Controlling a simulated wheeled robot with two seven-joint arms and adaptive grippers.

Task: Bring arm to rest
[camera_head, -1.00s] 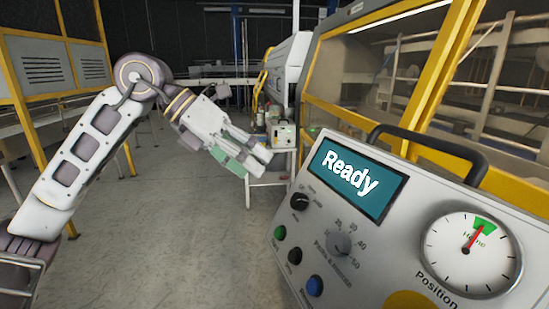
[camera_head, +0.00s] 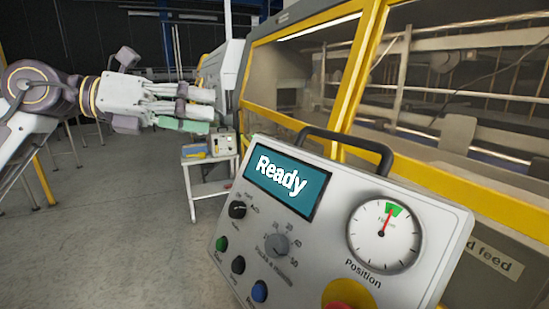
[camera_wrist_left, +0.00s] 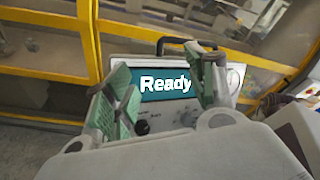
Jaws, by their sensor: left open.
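My left arm comes in from the left in the head view, raised and stretched toward the right. My left gripper (camera_head: 207,108) is in the air, above and to the left of the control panel (camera_head: 330,240), with nothing in it. In the left wrist view its two green-padded fingers (camera_wrist_left: 165,95) stand apart, with the panel seen between and beyond them. The panel's screen (camera_head: 289,188) reads "Ready". Its position dial (camera_head: 385,236) has the red needle in the green zone at the top. My right gripper is in neither view.
A yellow-framed machine enclosure (camera_head: 350,80) stands behind the panel. A small white table (camera_head: 208,187) with a device (camera_head: 222,144) on it stands left of the panel. The panel has a dark handle (camera_head: 350,142), knobs and buttons. The grey floor at left is largely clear.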

